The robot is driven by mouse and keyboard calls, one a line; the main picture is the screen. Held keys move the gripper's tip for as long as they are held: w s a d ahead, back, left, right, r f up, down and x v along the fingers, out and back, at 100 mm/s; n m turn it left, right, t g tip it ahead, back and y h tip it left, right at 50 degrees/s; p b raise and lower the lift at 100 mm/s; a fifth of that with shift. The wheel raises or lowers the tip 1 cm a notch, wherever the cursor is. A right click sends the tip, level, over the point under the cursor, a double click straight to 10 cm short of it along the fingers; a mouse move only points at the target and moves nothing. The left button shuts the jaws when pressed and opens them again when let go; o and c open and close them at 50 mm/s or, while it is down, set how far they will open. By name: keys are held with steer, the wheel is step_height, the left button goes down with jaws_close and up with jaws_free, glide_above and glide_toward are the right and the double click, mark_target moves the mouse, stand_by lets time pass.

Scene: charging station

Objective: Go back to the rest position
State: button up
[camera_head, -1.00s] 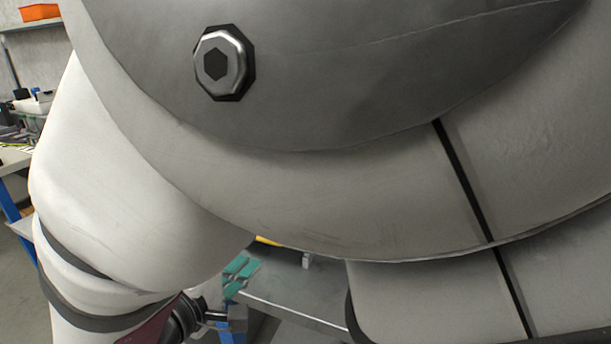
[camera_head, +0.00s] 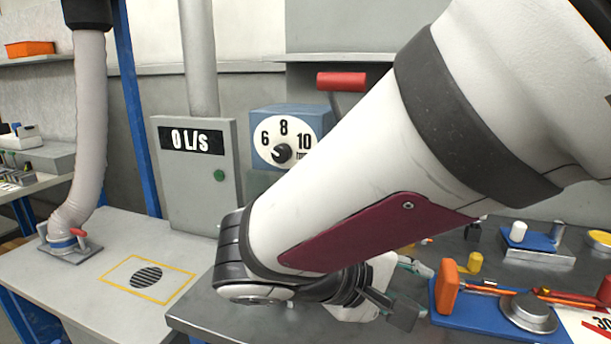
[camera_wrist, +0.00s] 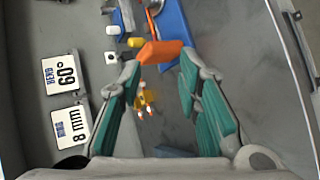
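My gripper (camera_wrist: 160,64) is open in the wrist view, its two teal-padded fingers spread well apart with nothing held between them. A small yellow and orange piece (camera_wrist: 146,99) shows in the gap below, touching neither finger. In the head view my gripper (camera_head: 412,290) is low over the grey metal bench (camera_head: 215,310), partly hidden by my wrist. My white arm with a dark red panel crosses the head view from upper right to lower middle.
Right of my gripper lies a blue tray (camera_head: 455,322) with an orange block (camera_head: 446,286). Cards reading "BEND 60°" (camera_wrist: 64,73) and "8 mm" (camera_wrist: 75,127) lie left in the wrist view. A grey "0 L/s" box (camera_head: 200,190) and blue dial box (camera_head: 318,118) stand behind. The left table is mostly clear.

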steer(key=s+d+m+g+y, duration=0.3)
steer(key=s+d+m+g, duration=0.15)
steer(key=s+d, duration=0.45)
steer(key=s+a+f+m+y, duration=0.2)
steer(key=s+a+m+y, duration=0.15)
steer(key=s+y, duration=0.55)
step_height(320, 180, up, 21)
steer(key=s+n+t+h+p, duration=0.1)
steer(key=t+p, duration=0.2)
steer(key=p, duration=1.7)
steer(key=shift+s+a+r, duration=0.15)
steer(key=shift+s, duration=0.15)
